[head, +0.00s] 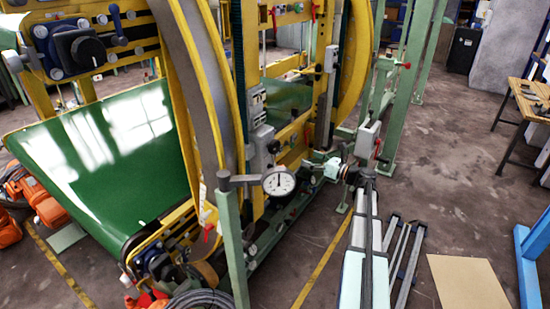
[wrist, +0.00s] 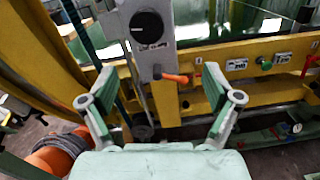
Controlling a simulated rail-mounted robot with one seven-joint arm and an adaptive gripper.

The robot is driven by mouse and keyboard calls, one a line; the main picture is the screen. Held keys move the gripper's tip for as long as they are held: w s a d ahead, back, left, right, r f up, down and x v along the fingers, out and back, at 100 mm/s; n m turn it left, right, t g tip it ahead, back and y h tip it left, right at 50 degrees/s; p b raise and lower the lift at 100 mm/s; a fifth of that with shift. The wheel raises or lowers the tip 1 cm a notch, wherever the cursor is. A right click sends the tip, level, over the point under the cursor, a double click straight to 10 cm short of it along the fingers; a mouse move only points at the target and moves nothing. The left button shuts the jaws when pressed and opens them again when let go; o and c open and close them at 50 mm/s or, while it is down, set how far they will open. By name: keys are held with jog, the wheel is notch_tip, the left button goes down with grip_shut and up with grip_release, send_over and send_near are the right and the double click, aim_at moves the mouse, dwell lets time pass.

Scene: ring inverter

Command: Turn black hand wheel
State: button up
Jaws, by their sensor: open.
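A round black knob or wheel (wrist: 146,24) sits on the face of a grey box (wrist: 152,52) at the top of the wrist view. It is the only clear black wheel-like part near my gripper; I cannot tell for certain that it is the hand wheel. My gripper (wrist: 158,75) is open and empty, with its fingers spread below the box, apart from the black knob. In the head view my gripper (head: 318,168) is beside the yellow machine frame, right of the grey box (head: 262,142). A dark part on that box is too small to read.
A larger black knob (head: 88,50) is at upper left. Floor at right is mostly free.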

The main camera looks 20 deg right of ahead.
aim_at(277, 148)
jog(key=w+a+n, duration=0.3)
jog(key=w+n, duration=0.1)
jog(key=n, duration=0.5)
jog(key=w+a+n, duration=0.3)
jog(key=w+n, duration=0.1)
jog(key=n, duration=0.6)
jog(key=w+a+n, duration=0.3)
jog(key=n, duration=0.6)
jog(key=shift+w+a+r+n+g+y, duration=0.3)
jog(key=shift+w+a+r, duration=0.1)
jog(key=c, duration=1.1)
